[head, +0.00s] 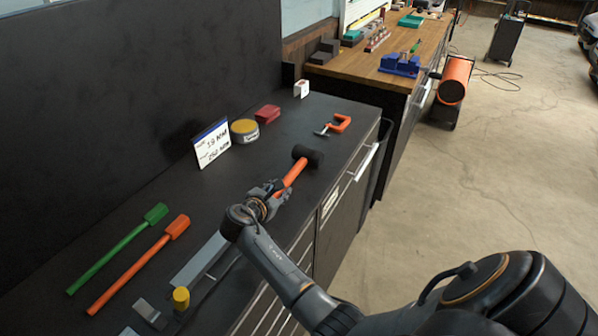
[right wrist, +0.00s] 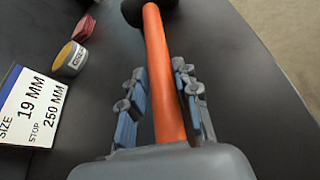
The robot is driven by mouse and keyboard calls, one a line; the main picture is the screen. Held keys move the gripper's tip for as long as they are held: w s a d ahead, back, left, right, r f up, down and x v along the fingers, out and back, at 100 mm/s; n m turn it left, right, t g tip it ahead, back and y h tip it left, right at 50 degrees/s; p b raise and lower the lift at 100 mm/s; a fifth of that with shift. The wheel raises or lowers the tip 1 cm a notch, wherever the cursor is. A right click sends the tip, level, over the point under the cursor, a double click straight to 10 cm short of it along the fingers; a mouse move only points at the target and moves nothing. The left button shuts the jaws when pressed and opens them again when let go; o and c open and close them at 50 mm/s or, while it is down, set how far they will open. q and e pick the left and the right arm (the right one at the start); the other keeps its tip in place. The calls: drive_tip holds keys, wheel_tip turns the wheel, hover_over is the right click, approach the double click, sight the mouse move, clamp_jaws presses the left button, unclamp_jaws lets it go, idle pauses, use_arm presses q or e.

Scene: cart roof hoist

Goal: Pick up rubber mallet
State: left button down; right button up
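The rubber mallet lies on the dark bench top, with its black head (head: 308,155) toward the back right and its orange handle (head: 292,175) pointing toward my right gripper (head: 271,190). In the right wrist view, the handle (right wrist: 163,70) runs between the two fingers of my right gripper (right wrist: 160,90). The fingers are open, with a visible gap on the left side and the right finger close beside the handle. The handle's near end is hidden by the gripper body. My left gripper is not in view.
Green (head: 117,249) and orange (head: 138,264) long tools lie at left.

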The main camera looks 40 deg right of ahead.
drive_tip(key=shift+s+r, duration=0.1)
drive_tip(key=shift+c, duration=0.2)
clamp_jaws()
drive_tip(key=shift+r, duration=0.15)
